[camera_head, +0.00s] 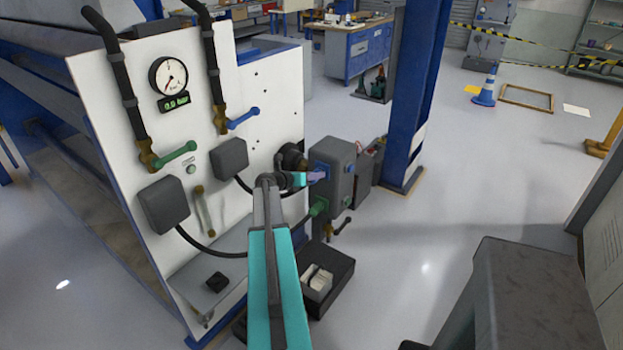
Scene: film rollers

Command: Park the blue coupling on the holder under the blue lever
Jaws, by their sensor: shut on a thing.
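My gripper (300,180) is at the end of my teal arm, shut on the blue coupling (317,176), which looks blue-violet. The coupling lies at the blue-marked front of a grey box (338,183); I cannot tell whether it is seated there or just clear of it. The blue lever (243,119) sits on a brass valve on the white panel, up and left of my gripper. Under it hangs a dark grey box (229,158) with a black hose, partly hidden behind my arm. I cannot make out the holder for certain.
A green coupling (318,207) with a hose is at the grey box. The green lever (176,154) and a gauge (169,76) are on the white panel (270,85). A black bin (335,275) stands below. A blue column (408,95) rises behind; floor right is open.

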